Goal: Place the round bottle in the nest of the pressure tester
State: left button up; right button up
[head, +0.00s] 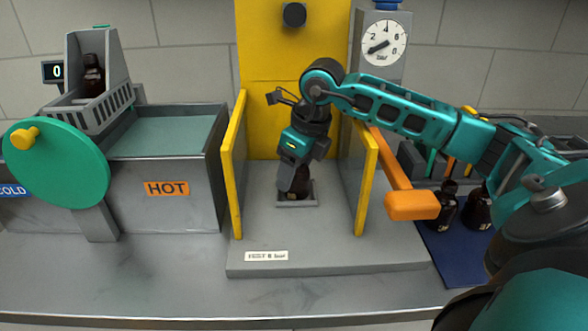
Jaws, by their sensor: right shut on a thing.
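My right gripper (294,182) reaches down between the yellow side walls of the pressure tester (330,253) and is shut on a dark amber bottle (303,186). The bottle is upright and mostly hidden behind the gripper. Its lower end is at the small square nest (297,204) on the tester's grey base; I cannot tell whether it is fully seated. The tester's dial (384,43) has its needle at the lower left. Its orange handle (411,205) sticks out at the right. My left gripper is not in view.
At the left, a grey basin marked HOT (167,188) stands beside a green wheel (56,162). A grey basket (98,100) above it holds a dark bottle (93,75). At the right, dark bottles (445,207) stand on a blue mat (446,256). The front counter is clear.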

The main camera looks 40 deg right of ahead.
aim_at(308, 179)
jog(key=o, duration=0.6)
jog(key=shift+f, duration=0.15)
jog(key=o, duration=0.5)
jog(key=shift+r, duration=0.3)
jog(key=p+v, duration=0.1)
jog(key=v, duration=1)
jog(key=shift+s+r, duration=0.15)
jog(key=shift+r, duration=0.25)
